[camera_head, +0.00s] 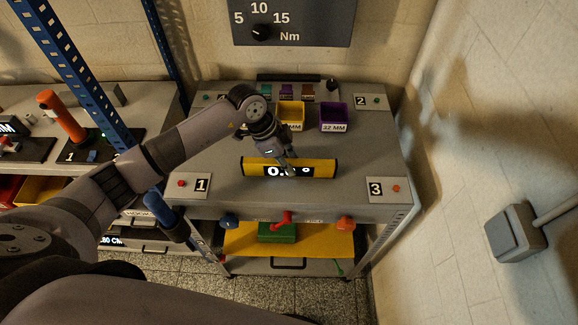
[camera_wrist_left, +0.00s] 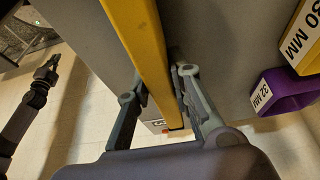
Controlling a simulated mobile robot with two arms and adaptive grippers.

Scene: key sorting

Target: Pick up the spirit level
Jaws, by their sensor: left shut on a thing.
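The spirit level (camera_head: 318,169) is a long yellow bar with black ends and a black display showing white digits. It is over the front middle of the grey worktable, lying crosswise. My left gripper (camera_head: 287,168) comes down on it from above near its middle and is shut on it. In the left wrist view the yellow bar (camera_wrist_left: 140,45) runs between the two grey fingers (camera_wrist_left: 157,88). Whether the level touches the tabletop or is slightly above it I cannot tell. The gripper hides part of the display.
A yellow bin (camera_head: 291,113) and a purple 32 MM bin (camera_head: 334,117) stand behind the level.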

